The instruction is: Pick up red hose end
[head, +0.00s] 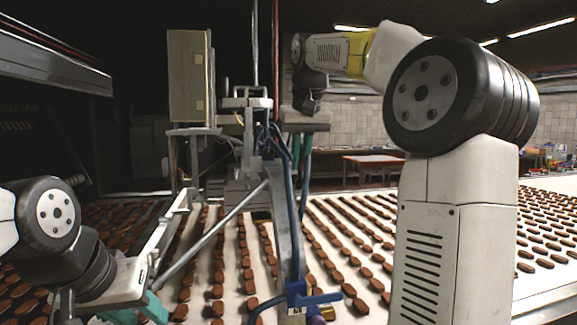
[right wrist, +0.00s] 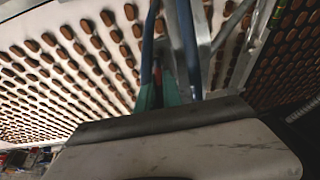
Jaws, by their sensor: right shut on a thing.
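My right gripper (head: 300,160) hangs down over the conveyor, beside the blue hoses of the machine in the head view. In the right wrist view its teal fingers (right wrist: 159,92) are close together, with a small dark reddish piece (right wrist: 158,76) between them. It looks like the red hose end, but it is mostly hidden and blurred. My left gripper (head: 140,310) is low at the left, over the conveyor. Its teal fingers are cut off by the frame's bottom edge, so its opening is unclear.
Blue hoses (head: 298,230) run down the machine's metal frame (head: 247,160) close to my right gripper. The white conveyor (head: 540,287) carries many brown biscuits in rows. A beige control box (head: 187,77) stands at the upper left. A red table (head: 373,160) is in the background.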

